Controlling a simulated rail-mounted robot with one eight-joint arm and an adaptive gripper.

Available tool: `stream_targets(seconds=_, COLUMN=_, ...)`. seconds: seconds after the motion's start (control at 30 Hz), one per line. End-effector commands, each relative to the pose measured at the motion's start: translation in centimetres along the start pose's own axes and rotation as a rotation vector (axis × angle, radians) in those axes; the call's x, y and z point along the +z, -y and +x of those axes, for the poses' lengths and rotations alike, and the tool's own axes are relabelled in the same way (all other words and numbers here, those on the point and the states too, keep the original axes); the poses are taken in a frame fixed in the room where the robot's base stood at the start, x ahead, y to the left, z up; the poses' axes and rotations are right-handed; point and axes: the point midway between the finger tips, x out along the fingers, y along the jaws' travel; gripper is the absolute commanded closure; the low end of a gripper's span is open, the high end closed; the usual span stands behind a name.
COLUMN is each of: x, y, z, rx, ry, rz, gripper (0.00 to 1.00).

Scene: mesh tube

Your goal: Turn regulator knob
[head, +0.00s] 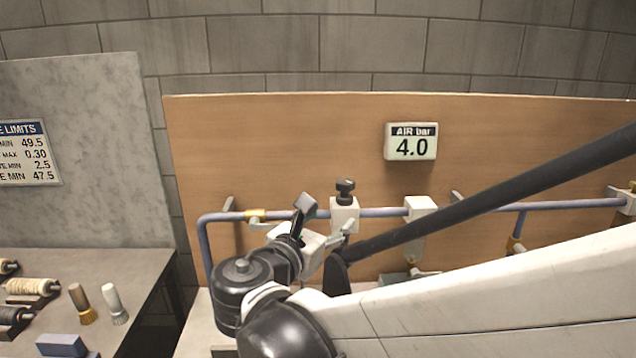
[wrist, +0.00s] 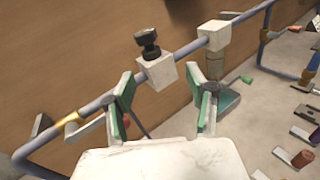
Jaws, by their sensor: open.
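The regulator knob (head: 345,188) is a black ribbed knob standing upright on a white block (head: 344,215) on the blue pipe. In the wrist view the knob (wrist: 148,38) sits on its block (wrist: 156,72), ahead of my gripper and between the lines of its fingers. My gripper (head: 326,222) is open and empty, and overlaps the pipe just left of and below the knob in the head view. In the wrist view my gripper (wrist: 164,92) has its green-padded fingers spread wide, apart from the knob. A display (head: 411,141) above reads AIR bar 4.0.
The blue pipe (head: 470,208) runs along a wooden panel (head: 290,140). A second white block (head: 420,208) with a bowl below stands right of the knob. Brushes and spools lie on the dark bench (head: 140,270) at left. Loose parts lie at right in the wrist view.

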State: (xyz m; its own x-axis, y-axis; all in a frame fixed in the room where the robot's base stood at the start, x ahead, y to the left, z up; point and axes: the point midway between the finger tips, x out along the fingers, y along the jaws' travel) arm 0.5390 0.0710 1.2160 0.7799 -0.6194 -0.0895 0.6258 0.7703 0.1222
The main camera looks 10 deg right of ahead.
Motion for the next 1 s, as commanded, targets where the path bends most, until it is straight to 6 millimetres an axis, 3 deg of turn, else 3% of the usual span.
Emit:
stream_targets(seconds=0.17, x=1.1, y=-1.9, z=-1.0, rx=0.02, ry=0.083, rz=-0.116, gripper=0.49)
stream_targets(seconds=0.37, x=1.3, y=-2.0, z=0.3, rx=0.018, ry=0.091, rz=-0.127, gripper=0.49)
stream_targets(seconds=1.0, x=2.2, y=-2.2, z=10.6, rx=0.018, ry=0.089, rz=-0.124, gripper=0.49)
